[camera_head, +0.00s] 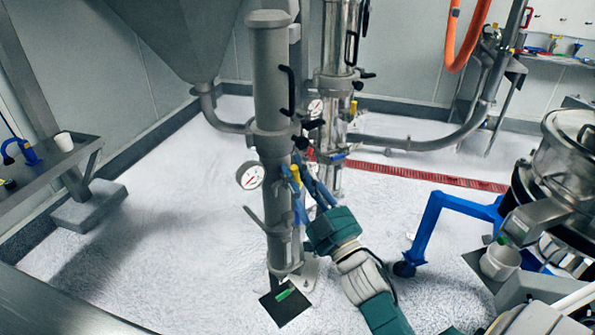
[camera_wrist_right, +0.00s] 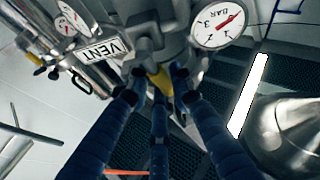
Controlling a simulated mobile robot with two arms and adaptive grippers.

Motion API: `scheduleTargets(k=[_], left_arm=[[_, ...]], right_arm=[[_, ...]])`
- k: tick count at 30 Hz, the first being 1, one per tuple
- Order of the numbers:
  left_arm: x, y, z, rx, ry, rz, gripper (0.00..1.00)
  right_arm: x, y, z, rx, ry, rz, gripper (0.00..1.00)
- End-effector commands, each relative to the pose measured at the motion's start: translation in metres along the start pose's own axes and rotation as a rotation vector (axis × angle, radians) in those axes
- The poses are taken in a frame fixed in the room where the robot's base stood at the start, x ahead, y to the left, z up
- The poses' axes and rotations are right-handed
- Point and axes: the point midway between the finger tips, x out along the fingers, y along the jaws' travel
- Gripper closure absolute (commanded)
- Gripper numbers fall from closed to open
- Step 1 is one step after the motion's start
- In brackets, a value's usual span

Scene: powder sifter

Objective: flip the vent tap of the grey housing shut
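The grey housing (camera_head: 268,85) is a tall upright cylinder in the middle of the head view. Its vent tap has a yellow lever (camera_wrist_right: 162,79), seen just ahead of my fingers in the wrist view; it also shows in the head view (camera_head: 296,174). A VENT label (camera_wrist_right: 104,50) sits left of the tap. My right gripper (camera_head: 301,184) is at the tap, its blue fingers open on either side of the lever. Gaps show between fingers and lever; the lever's lower part is partly hidden by the middle finger (camera_wrist_right: 159,120). My left gripper is not in view.
A pressure gauge (camera_wrist_right: 222,23) sits close right of the tap in the wrist view. A polished steel housing (camera_head: 340,90) with handles stands just behind the grey one. A blue wheeled frame (camera_head: 432,215) stands to the right. The floor on the left is clear.

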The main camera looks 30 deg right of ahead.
Motion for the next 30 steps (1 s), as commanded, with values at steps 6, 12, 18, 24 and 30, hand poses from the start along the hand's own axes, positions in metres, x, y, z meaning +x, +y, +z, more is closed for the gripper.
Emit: scheduleTargets(k=[6,12,18,24,30], left_arm=[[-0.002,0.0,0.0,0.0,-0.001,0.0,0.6],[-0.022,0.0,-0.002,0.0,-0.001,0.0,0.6],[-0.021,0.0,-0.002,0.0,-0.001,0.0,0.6],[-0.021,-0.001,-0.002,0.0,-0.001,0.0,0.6],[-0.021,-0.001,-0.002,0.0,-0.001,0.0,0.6]], right_arm=[[0.0,0.0,-0.001,0.007,-0.001,0.001,1.0],[0.002,0.007,-0.003,0.136,-0.029,0.051,1.0],[0.001,0.008,0.002,0.17,-0.035,0.063,1.0],[0.001,0.008,0.002,0.169,-0.034,0.063,0.67],[0.001,0.008,0.002,0.167,-0.034,0.062,0.6]])
